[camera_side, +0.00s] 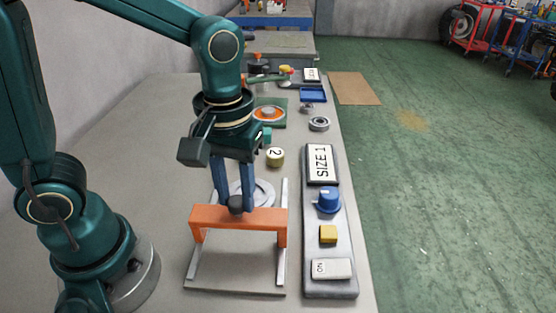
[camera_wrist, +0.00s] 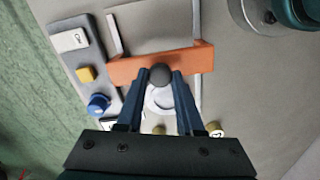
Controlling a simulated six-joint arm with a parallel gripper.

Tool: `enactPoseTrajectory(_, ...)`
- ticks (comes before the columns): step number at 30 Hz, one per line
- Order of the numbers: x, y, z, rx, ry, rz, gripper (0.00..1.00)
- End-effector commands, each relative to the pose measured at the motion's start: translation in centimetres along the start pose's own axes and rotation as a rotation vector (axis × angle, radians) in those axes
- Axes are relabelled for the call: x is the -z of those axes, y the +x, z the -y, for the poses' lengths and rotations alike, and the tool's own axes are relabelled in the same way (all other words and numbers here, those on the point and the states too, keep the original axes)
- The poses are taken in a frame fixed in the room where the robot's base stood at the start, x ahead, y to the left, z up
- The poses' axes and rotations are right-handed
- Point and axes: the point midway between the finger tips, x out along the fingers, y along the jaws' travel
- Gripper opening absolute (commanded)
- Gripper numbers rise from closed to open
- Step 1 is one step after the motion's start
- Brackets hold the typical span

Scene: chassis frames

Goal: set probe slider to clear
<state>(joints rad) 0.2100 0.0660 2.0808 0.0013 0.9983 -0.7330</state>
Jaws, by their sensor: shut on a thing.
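The slider is an orange bridge (camera_side: 262,219) that spans two pale rails on a grey base plate (camera_side: 234,290). A dark round knob (camera_side: 236,204) stands on its top. My gripper (camera_side: 235,203) points down with its blue fingers shut on this knob. In the wrist view the orange bridge (camera_wrist: 190,62) lies across the rails, and the knob (camera_wrist: 160,74) sits between the fingertips of my gripper (camera_wrist: 161,80). A pale round disc (camera_side: 262,191) lies between the rails behind the bridge, partly hidden by the fingers. I see no mark reading "clear".
A grey panel (camera_side: 308,284) to the right carries a "SIZE 1" card (camera_side: 321,163), a blue dial (camera_side: 327,200), a yellow button (camera_side: 328,234) and a white switch (camera_side: 332,268). A yellow cylinder marked 2 (camera_side: 275,157) and metal rings (camera_side: 319,124) stand farther back.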

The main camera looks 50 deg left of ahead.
Motion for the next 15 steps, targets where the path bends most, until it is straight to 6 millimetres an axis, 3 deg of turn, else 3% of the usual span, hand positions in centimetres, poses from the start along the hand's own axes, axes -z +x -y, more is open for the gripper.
enactPoseTrajectory(6,-2.9,-0.1,-1.0,-0.009,0.003,-0.005,0.00)
enactPoseTrajectory(15,-3.6,-0.1,-1.1,-0.009,-0.003,0.000,0.00)
